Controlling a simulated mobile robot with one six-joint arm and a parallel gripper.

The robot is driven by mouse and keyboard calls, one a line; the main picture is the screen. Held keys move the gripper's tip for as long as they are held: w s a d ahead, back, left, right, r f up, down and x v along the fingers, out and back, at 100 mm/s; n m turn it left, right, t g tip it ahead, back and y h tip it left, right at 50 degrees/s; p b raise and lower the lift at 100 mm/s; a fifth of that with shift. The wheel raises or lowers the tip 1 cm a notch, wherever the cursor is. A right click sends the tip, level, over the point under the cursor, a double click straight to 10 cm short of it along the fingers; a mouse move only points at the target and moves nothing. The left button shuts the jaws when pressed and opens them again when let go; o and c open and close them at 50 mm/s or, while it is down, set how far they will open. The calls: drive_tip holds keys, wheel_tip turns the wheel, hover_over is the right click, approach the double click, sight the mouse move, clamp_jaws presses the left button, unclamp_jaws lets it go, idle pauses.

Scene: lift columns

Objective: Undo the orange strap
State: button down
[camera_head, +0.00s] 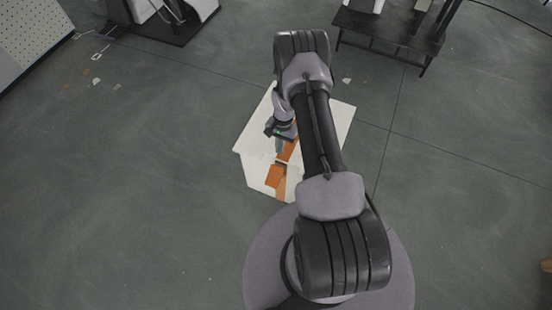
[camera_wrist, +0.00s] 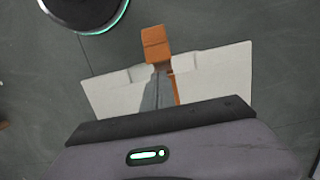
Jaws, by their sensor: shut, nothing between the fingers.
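The orange strap (camera_head: 275,174) lies across a cream-white box or panel (camera_head: 340,118) on the floor in the head view. A wider orange piece sits at its near end, and a narrower stretch runs up behind my gripper. In the wrist view the strap (camera_wrist: 156,42) bends over the edge of the white panel (camera_wrist: 225,70), with its wide end past that edge and a thin strip beside my fingers. My gripper (camera_head: 279,150) points down over the strap. It also shows in the wrist view (camera_wrist: 157,78), shut and empty. Whether the fingertips touch the strap I cannot tell.
A dark low table (camera_head: 385,35) stands at the back right and a dark platform (camera_head: 160,28) at the back left. A perforated panel (camera_head: 28,35) is at the far left. The grey floor around the white panel is mostly clear.

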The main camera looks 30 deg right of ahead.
drive_tip(key=b, duration=0.3)
approach(274, 176)
wheel_tip(274, 176, down, 5)
drive_tip(key=w+d, duration=0.2)
drive_tip(key=shift+s+a+f, duration=0.55)
drive_tip(key=shift+s+a, duration=0.25)
drive_tip(key=shift+a, duration=0.1)
drive_tip(key=shift+s+a+f, duration=0.2)
drive_tip(key=shift+s+a, duration=0.05)
drive_tip(key=shift+a, duration=0.1)
